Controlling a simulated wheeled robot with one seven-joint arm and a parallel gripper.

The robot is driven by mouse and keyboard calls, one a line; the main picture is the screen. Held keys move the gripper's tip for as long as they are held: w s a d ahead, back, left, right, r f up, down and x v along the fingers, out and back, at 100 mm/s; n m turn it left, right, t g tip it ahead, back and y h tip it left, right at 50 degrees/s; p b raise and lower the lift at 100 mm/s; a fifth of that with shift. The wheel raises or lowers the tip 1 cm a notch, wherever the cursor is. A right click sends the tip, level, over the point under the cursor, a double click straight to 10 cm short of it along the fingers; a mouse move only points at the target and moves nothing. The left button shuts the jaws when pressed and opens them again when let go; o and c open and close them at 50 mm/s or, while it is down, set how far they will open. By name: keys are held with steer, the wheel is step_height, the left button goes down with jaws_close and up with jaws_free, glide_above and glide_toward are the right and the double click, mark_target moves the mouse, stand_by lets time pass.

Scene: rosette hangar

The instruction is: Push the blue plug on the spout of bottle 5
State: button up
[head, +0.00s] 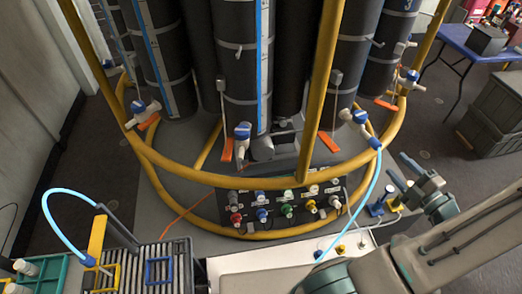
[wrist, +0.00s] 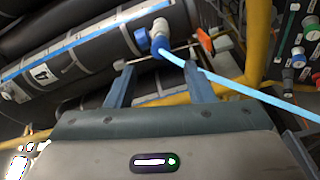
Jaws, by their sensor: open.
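Dark bottles stand in the yellow ring frame in the head view; I cannot read which is number 5. White spouts with blue parts show at the left (head: 138,108), the middle (head: 242,132), the right front (head: 358,117) and the far right (head: 411,77). The right-front spout has a light blue tube (head: 375,180) on its end. My gripper (head: 399,170) is open and empty, to the right of and below this spout. In the wrist view, a blue-and-white spout (wrist: 160,38) with a tube lies beyond and between my open fingers (wrist: 158,70), apart from them.
The yellow ring rail (head: 270,182) runs before the bottles. A panel of coloured knobs (head: 285,205) sits below it. A grey slatted rack (head: 165,262) with a blue tube stands at the lower left. A blue table (head: 465,42) and grey crates (head: 490,125) stand at the right.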

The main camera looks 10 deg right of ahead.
mark_target(379, 147)
steer(key=shift+w, duration=0.1)
steer(key=b+x, duration=0.1)
steer(key=x, duration=0.6)
steer(key=shift+a+r, duration=0.15)
steer(key=shift+x, duration=0.95)
steer(key=shift+p, duration=1.05)
jaws_close()
steer(key=shift+p+v, duration=1.2)
steer(key=shift+v, duration=1.85)
